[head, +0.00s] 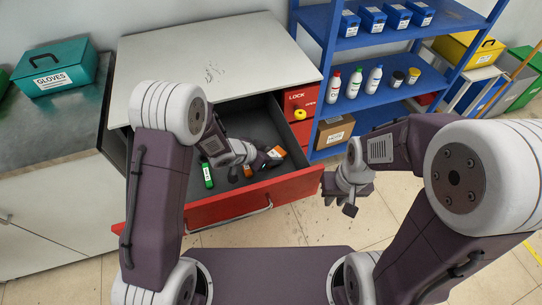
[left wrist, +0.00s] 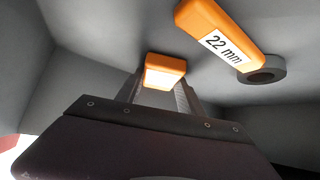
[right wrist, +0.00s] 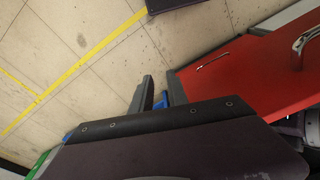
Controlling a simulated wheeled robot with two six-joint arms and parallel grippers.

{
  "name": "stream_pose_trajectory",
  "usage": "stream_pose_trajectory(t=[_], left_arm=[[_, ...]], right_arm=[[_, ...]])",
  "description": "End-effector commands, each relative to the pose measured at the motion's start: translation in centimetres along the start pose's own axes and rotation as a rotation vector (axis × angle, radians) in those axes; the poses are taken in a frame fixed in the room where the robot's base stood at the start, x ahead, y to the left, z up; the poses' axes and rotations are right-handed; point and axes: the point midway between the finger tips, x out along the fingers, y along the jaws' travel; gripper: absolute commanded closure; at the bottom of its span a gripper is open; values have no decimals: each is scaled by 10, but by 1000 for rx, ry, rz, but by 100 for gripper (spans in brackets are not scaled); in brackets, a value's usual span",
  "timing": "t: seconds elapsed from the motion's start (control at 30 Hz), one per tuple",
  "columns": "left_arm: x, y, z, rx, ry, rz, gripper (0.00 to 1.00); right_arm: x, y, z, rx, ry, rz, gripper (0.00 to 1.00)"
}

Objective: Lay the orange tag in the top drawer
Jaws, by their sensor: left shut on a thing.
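The top drawer (head: 290,190) is pulled out, with a red front and a dark grey inside. My left gripper (head: 247,166) is low inside it, shut on a small orange block with a pale label face (left wrist: 165,72), seemingly the orange tag; it also shows in the head view (head: 248,172). In the left wrist view the block sits between the fingertips; whether it touches the drawer floor I cannot tell. My right gripper (head: 350,197) is open and empty, outside the drawer at the right; its fingers show in the right wrist view (right wrist: 158,92).
In the drawer lie an orange "22 mm" handle with a grey ring (left wrist: 222,38), right of the gripper, and a green labelled piece (head: 207,175), left of it. A yellow knob (head: 300,114) sits on the red cabinet front. Blue shelves (head: 372,42) stand at right.

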Motion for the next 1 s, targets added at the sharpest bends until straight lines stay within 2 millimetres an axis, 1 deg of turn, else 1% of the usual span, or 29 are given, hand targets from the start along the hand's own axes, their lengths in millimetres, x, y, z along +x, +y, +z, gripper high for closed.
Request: stream_pose_trajectory(t=[0.1,0.13,0.2,0.47,0.57,0.67,0.8,0.9,1.0], left_arm=[[2,0,2,0,0,0,94],[1,0,1,0,0,0,50],[1,0,1,0,0,0,34],[1,0,1,0,1,0,34],[-5,0,-2,0,1,-1,34],[-25,-1,-4,-1,3,-2,34],[-64,-1,-5,-2,2,-2,34],[-89,-1,-4,-2,2,-2,34],[-107,-1,-4,-2,3,-1,34]], right_arm=[[2,0,0,0,0,0,80],[1,0,0,0,0,0,80],[1,0,0,0,0,0,80],[1,0,0,0,0,0,80],[-2,0,0,0,0,0,80],[-8,0,-1,0,0,0,80],[-20,0,-2,0,0,0,80],[-27,0,-3,0,0,0,80],[-33,-1,-3,0,0,0,80]])
